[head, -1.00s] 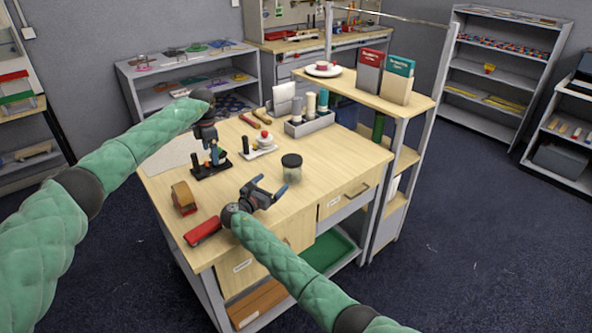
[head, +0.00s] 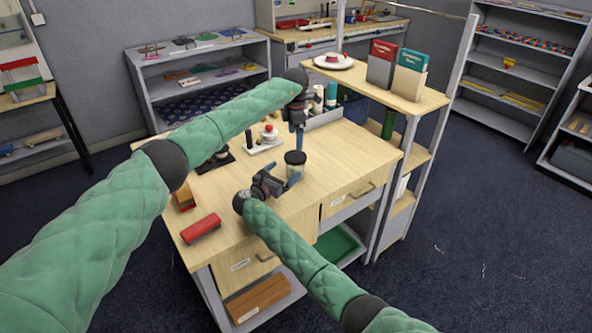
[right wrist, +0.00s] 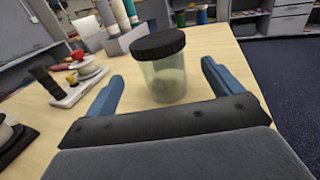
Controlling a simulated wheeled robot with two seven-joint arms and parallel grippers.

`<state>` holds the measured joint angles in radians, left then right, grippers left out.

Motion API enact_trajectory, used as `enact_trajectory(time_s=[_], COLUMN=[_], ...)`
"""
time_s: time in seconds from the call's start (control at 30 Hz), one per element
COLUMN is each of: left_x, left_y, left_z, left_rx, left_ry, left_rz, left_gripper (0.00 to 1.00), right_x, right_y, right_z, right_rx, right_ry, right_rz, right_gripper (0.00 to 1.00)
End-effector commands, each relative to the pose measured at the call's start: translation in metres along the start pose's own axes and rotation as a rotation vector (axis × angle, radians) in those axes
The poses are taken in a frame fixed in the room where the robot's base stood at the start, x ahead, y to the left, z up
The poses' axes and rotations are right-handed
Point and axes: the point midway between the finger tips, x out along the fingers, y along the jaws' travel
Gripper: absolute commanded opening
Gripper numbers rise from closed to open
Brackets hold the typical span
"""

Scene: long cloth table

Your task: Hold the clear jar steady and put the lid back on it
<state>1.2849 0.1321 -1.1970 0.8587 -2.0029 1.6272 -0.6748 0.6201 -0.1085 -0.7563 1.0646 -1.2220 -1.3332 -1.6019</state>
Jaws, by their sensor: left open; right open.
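The clear jar (head: 295,171) stands upright on the wooden table, with its black lid (head: 295,157) sitting on top. In the right wrist view the jar (right wrist: 164,82) and lid (right wrist: 158,45) show close up; whether the lid is seated or loose, I cannot tell. My right gripper (head: 286,180) is open and low, facing the jar, with one blue finger to each side of it in the right wrist view (right wrist: 161,74). My left gripper (head: 299,144) is open and points down, just above or behind the lid; the exact gap is unclear.
A small white tray (head: 257,149) with a red-knobbed piece lies left of the jar. Behind stands a grey holder (head: 325,118) with cylinders. A red stapler-like object (head: 201,228) lies at the near left edge. The table right of the jar is clear.

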Motion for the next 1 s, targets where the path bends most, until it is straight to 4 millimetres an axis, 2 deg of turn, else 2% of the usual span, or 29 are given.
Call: enact_trajectory(time_s=[0.27,0.7,1.0], left_x=[0.0,0.0,0.0], left_y=[0.0,0.0,0.0], left_z=[0.0,0.0,0.0], left_rx=[0.0,0.0,0.0], left_ry=[0.0,0.0,0.0], left_rz=[0.0,0.0,0.0], left_gripper=[0.94,0.94,0.94], right_x=[0.01,0.066,0.079], right_y=[0.0,0.0,0.0], right_z=[0.001,0.001,0.0], right_rx=[0.0,-0.002,0.0], right_ry=[-0.001,-0.001,0.0], right_rz=[-0.001,-0.002,0.0], right_gripper=[0.91,0.91,0.91])
